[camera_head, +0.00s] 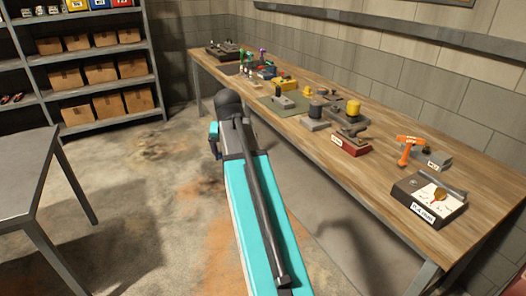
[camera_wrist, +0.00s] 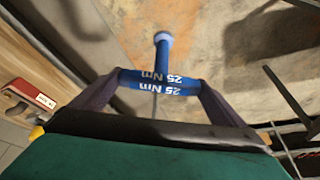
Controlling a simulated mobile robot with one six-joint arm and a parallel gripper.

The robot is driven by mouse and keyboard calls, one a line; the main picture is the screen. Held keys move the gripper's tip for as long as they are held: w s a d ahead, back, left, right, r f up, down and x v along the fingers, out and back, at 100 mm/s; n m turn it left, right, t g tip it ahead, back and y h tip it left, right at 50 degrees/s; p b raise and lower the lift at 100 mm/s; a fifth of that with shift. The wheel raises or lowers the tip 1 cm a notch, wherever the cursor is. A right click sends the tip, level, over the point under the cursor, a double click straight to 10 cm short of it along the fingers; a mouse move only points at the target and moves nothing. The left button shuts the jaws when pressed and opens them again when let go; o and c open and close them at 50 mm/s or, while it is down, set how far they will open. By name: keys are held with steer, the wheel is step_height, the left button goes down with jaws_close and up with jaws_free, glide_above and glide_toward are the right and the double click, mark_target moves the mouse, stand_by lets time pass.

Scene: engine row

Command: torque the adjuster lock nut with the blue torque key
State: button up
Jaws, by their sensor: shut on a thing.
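The blue torque key (camera_wrist: 163,55) is T-shaped and marked "25 Nm". My gripper (camera_wrist: 158,84) is shut on its crossbar, one dark finger at each end, with the stem pointing away from the camera. In the head view the blue key (camera_head: 213,131) shows small beside my arm, over the floor and left of the workbench (camera_head: 330,172). It touches nothing but my gripper. I cannot make out the adjuster lock nut; the fixtures on the bench are too small to tell.
The bench carries a red labelled block (camera_head: 350,144), an orange tool (camera_head: 408,150), a dial instrument (camera_head: 431,195) and several small fixtures. A grey table (camera_head: 25,170) stands at left. A shelf with cardboard boxes (camera_head: 108,104) stands behind. Floor between is clear.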

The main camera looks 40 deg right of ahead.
steer(key=w+a+n+y, duration=0.1)
steer(key=w+a+n, duration=0.1)
steer(key=a, duration=0.8)
steer(key=w+a+n+t+y, duration=0.1)
steer(key=w+a+n, duration=0.2)
steer(key=a, duration=0.8)
steer(key=w+a+n+y, duration=0.1)
steer(key=w+a+n, duration=0.1)
steer(key=a, duration=0.9)
steer(key=shift+w+a+f+n+t, duration=0.15)
steer(key=shift+w+f+n+t, duration=0.15)
steer(key=shift+n, duration=0.6)
